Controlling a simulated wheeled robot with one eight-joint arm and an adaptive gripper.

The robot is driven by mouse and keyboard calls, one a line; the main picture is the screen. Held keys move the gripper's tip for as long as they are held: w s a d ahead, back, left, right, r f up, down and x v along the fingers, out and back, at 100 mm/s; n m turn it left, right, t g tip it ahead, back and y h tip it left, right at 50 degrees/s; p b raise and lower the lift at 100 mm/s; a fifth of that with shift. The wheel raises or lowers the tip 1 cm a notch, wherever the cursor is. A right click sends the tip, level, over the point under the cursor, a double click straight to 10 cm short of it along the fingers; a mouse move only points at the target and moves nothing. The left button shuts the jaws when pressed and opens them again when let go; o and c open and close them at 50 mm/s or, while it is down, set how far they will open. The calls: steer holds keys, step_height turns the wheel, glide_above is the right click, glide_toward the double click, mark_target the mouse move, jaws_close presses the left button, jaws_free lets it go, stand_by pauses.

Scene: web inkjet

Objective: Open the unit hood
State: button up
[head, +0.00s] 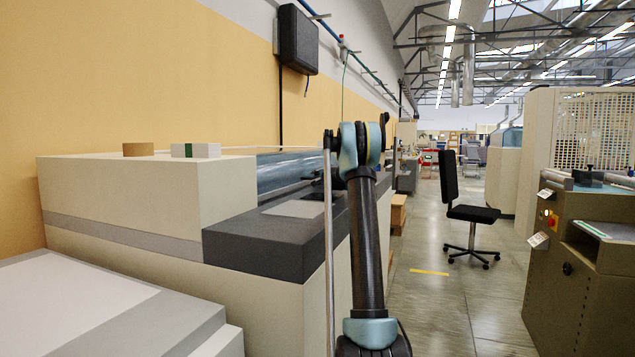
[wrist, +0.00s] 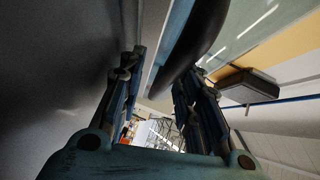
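The unit hood (head: 285,172) is a bluish, glassy panel on the long beige machine, behind its dark grey top. It looks lowered, but my arm hides its right part. In the wrist view a glassy panel (wrist: 250,38) with a pale edge fills the upper right. A thick black curved bar (wrist: 190,45), which looks like a handle, runs down beside that edge towards my fingers. My gripper (wrist: 163,72) is open, its two fingers apart on either side of the bar's lower end. I cannot tell whether they touch it. In the head view my gripper is not clearly visible.
A black wall box (head: 298,40) hangs above. A black office chair (head: 470,212) stands in the aisle, and a control cabinet (head: 565,265) at right. The aisle floor between is clear.

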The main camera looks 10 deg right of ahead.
jaws_close()
